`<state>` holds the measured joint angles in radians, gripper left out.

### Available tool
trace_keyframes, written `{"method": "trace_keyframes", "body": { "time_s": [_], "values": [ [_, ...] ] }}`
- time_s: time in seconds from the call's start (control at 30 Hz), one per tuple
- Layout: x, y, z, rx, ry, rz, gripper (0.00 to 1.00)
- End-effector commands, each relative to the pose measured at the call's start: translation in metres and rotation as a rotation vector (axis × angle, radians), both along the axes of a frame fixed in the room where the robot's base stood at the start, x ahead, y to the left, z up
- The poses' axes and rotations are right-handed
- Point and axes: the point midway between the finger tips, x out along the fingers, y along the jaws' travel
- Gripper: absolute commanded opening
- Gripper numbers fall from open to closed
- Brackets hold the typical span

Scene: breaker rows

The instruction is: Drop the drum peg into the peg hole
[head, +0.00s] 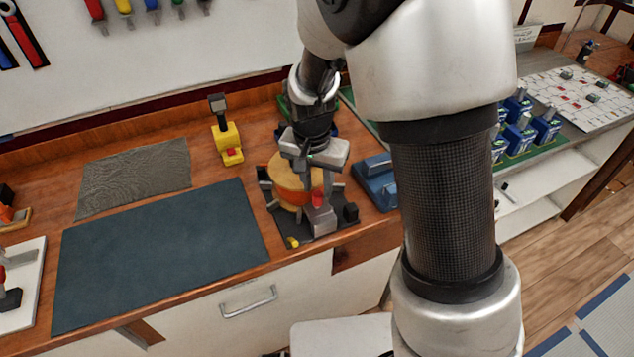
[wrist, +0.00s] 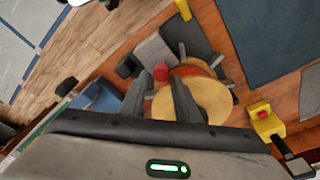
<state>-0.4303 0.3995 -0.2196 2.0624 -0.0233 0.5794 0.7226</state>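A red peg-like piece (head: 318,198) stands at a grey block (head: 320,218) at the drum's front right. In the wrist view the red piece (wrist: 161,71) appears between my fingertips. My gripper (head: 316,172) is over the drum, pointing down; its dark fingers (wrist: 158,84) are apart, with no grip visible. A small yellow piece (head: 292,242) is at the base's front corner. I cannot make out the peg hole.
A blue mat (head: 160,250) lies left of the drum, a grey cloth (head: 135,178) behind it. A yellow block with a red button (head: 228,143) stands at the back. A blue box (head: 376,182) is close on the right. The bench's front edge is near.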

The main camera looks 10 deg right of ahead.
Motion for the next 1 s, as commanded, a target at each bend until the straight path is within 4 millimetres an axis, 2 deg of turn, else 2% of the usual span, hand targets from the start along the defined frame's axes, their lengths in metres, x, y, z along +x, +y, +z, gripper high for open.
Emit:
{"method": "trace_keyframes", "body": {
  "time_s": [0.33,0.47,0.67,1.0],
  "values": [
    [0.003,0.001,0.001,0.003,-0.008,0.001,0.41],
    [0.003,0.002,0.008,0.003,-0.011,0.001,0.41],
    [-0.002,0.005,0.045,0.005,-0.013,0.003,0.41],
    [-0.015,0.01,0.127,0.005,-0.012,0.001,0.41]
  ]
}}
